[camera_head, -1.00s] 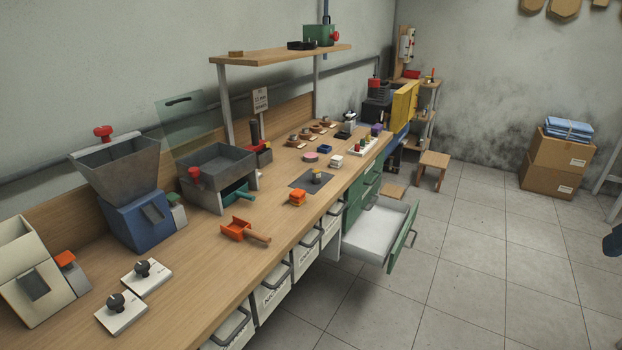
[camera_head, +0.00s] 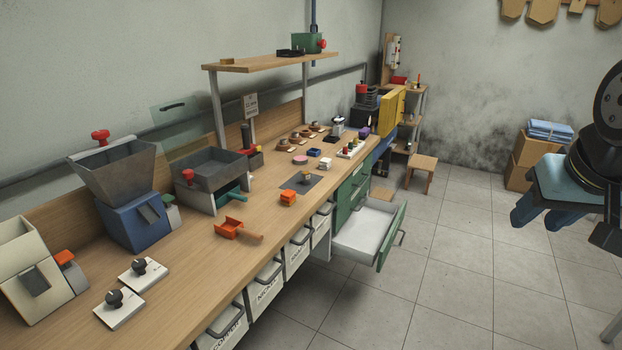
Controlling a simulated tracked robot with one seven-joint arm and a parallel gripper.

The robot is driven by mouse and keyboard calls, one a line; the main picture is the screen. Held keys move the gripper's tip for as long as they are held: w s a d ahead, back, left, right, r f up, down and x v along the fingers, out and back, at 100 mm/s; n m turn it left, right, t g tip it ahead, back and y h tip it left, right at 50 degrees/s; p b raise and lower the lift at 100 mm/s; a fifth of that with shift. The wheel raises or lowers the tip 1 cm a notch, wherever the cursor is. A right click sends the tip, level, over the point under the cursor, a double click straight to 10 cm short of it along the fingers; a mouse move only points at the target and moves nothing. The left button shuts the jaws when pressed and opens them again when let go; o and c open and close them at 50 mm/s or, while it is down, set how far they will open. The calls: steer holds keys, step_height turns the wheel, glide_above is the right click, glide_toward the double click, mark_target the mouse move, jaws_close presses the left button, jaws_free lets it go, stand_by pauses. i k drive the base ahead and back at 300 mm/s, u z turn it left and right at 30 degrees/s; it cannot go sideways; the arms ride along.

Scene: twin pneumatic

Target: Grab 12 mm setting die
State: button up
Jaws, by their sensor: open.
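My gripper (camera_head: 541,213), with blue fingers, hangs at the right over the floor. It is open and empty, well apart from the workbench. I cannot tell for sure which small part is the 12 mm setting die. A small yellowish-topped piece sits on a dark mat (camera_head: 289,185) on the bench. A white block (camera_head: 343,155) farther back holds several small coloured-topped pieces. Several small round parts on wooden bases (camera_head: 296,144) stand near the back edge.
An open green drawer (camera_head: 392,238) sticks out from the bench front. An orange scoop (camera_head: 229,229) and orange block (camera_head: 289,197) lie on the bench. A shelf (camera_head: 272,63) overhangs its back. A wooden stool (camera_head: 422,163) stands beyond. The floor between is clear.

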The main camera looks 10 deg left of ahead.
mark_target(306, 174)
steer(key=u, duration=0.05)
steer(key=i, duration=1)
steer(key=z, duration=0.05)
